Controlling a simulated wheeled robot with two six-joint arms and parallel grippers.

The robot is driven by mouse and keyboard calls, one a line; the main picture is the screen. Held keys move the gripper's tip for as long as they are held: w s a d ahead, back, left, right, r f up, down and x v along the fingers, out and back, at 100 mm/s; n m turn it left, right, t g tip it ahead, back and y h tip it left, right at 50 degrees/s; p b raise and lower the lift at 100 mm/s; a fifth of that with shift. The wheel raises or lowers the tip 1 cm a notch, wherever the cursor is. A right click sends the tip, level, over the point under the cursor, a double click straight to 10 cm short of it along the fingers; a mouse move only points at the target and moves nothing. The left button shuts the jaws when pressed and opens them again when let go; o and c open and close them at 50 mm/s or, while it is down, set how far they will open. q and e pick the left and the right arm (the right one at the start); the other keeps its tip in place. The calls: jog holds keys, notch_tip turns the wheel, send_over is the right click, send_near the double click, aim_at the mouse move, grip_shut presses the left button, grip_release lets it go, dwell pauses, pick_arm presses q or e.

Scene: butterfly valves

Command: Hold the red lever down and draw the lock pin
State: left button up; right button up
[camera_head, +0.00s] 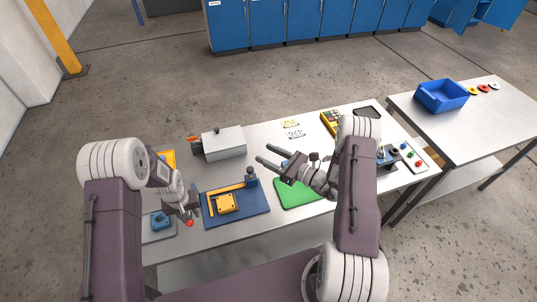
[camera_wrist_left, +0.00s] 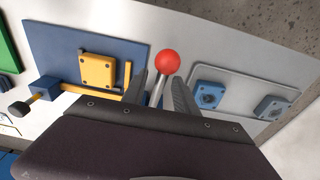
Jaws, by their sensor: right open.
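The red ball (camera_head: 189,222) of the lever shows beside my left gripper (camera_head: 186,206). In the left wrist view the red ball (camera_wrist_left: 168,61) tops a metal rod that stands between the two fingers of my left gripper (camera_wrist_left: 160,88). The fingers look apart, with gaps beside the rod. A blue board (camera_head: 262,205) carries a yellow block (camera_head: 227,203) and a yellow bar. A blue holder with a dark knob (camera_head: 250,172), perhaps the lock pin, stands at the bar's end; the knob also shows in the left wrist view (camera_wrist_left: 19,108). My right gripper (camera_head: 263,154) is open and empty above the table.
A grey box (camera_head: 223,142) stands behind the blue board, and a green mat (camera_head: 296,196) lies right of it. A blue fitting (camera_head: 161,220) sits at the left. A second table (camera_head: 455,120) holds a blue bin (camera_head: 441,95). Bare tabletop shows between the objects.

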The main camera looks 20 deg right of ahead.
pick_arm(q)
jog(key=shift+r, duration=0.1)
notch_tip(320, 180, up, 7)
jog(key=p, duration=0.5)
dwell(0.3)
